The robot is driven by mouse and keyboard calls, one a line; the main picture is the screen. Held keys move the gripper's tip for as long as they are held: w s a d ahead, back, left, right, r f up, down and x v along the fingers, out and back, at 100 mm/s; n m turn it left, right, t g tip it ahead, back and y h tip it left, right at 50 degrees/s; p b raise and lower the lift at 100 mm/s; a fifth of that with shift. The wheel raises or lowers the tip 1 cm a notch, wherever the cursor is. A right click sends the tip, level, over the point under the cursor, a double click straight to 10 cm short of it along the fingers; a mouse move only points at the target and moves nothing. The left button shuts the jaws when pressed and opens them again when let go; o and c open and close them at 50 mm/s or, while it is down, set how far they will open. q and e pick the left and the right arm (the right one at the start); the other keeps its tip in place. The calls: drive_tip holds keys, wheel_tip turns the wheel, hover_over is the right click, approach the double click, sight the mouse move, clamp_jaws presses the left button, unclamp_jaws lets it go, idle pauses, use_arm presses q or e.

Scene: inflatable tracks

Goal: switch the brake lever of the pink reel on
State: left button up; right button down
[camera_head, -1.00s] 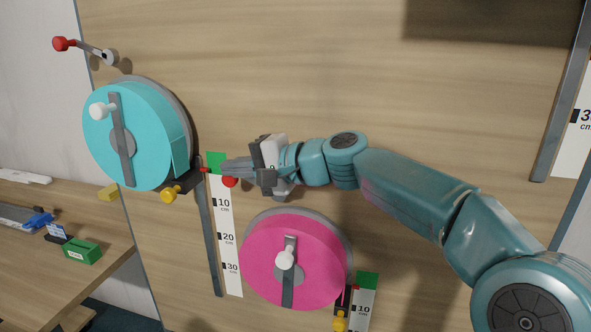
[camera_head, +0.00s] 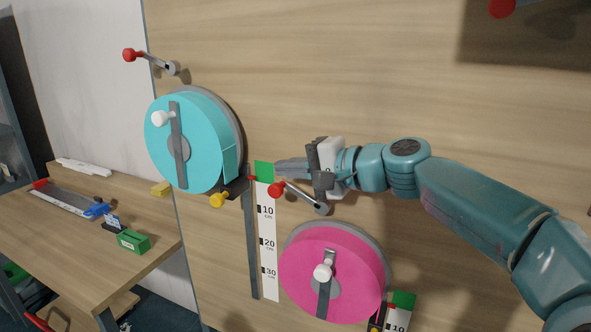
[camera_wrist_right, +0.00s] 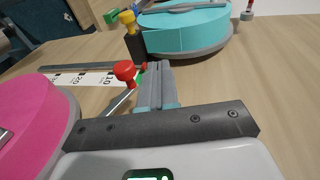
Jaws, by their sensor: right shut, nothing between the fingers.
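The pink reel (camera_head: 350,265) is mounted low on the wooden board, with a white crank knob on its face. Its brake lever (camera_head: 298,197), a thin metal arm with a red knob (camera_head: 277,190), sits just above the reel, knob end pointing left and slightly up. My right gripper (camera_head: 278,168) is shut and empty, pointing left just above the red knob. In the right wrist view the closed fingers (camera_wrist_right: 154,82) lie beside the red knob (camera_wrist_right: 124,70); I cannot tell whether they touch. The pink reel (camera_wrist_right: 35,125) is at left there. My left gripper does not show.
A turquoise reel (camera_head: 190,145) is at upper left, with its own red-knobbed lever (camera_head: 150,60) above it. A scale strip (camera_head: 267,240) hangs between the reels, near yellow knobs. A wooden table (camera_head: 85,235) with small items stands at lower left.

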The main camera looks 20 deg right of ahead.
drive_tip(key=s+d+r, duration=0.2)
drive_tip(key=s+r, duration=0.3)
drive_tip(key=r, duration=0.3)
drive_tip(key=shift+d+r, duration=0.35)
